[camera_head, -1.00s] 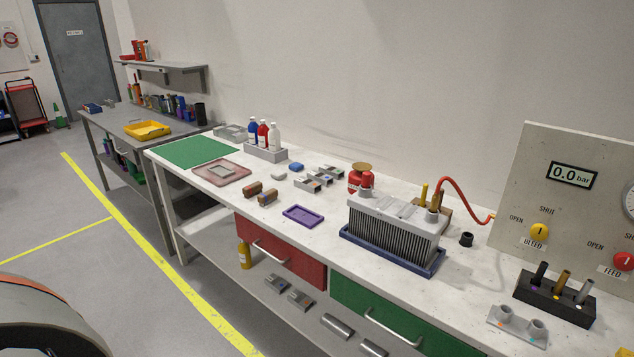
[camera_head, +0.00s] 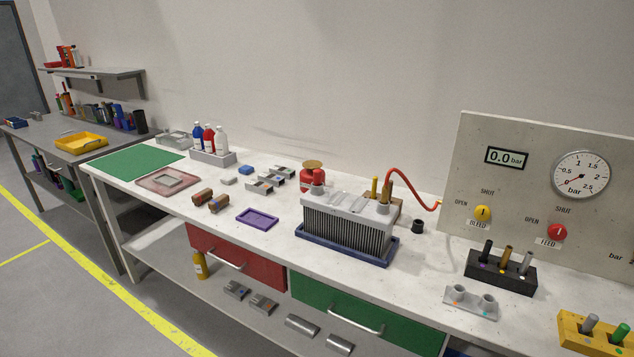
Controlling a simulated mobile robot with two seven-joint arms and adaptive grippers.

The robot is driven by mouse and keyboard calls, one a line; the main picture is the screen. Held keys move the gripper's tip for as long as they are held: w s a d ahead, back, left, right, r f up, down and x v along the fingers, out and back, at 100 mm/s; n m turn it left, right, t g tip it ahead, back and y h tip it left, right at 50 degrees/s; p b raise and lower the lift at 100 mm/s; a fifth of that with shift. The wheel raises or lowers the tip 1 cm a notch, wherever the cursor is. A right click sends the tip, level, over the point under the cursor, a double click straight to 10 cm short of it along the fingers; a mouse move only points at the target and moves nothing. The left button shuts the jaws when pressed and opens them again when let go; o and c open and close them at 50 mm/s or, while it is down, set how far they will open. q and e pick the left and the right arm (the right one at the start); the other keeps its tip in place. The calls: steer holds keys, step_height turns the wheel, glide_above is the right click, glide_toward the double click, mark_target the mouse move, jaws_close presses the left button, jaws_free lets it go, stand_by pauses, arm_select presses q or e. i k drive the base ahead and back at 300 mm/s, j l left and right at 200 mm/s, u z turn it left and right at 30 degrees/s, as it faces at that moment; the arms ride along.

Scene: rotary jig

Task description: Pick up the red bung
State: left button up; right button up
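A grey fitting with two round ports (camera_head: 470,303) lies in front of the black block. Neither of my grippers is in view.
A finned grey unit (camera_head: 347,231) sits in a blue tray (camera_head: 375,262) mid-bench, with a red hose (camera_head: 408,176) running to the gauge panel (camera_head: 520,190), which reads 0.0 bar. A small black cap (camera_head: 417,227) stands beside it.

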mark_target(317, 173)
steer(key=z, duration=0.35)
steer(key=j+z, duration=0.15)
steer(key=z, duration=0.2)
steer(key=j+z, duration=0.1)
steer(key=z, duration=0.2)
steer(key=j+z, duration=0.75)
steer(key=k+j+z, duration=0.1)
steer(key=j, duration=0.25)
steer(key=k+j+z, duration=0.1)
steer(key=j, duration=0.25)
steer(key=k+j+z, duration=0.1)
steer(key=j, duration=0.2)
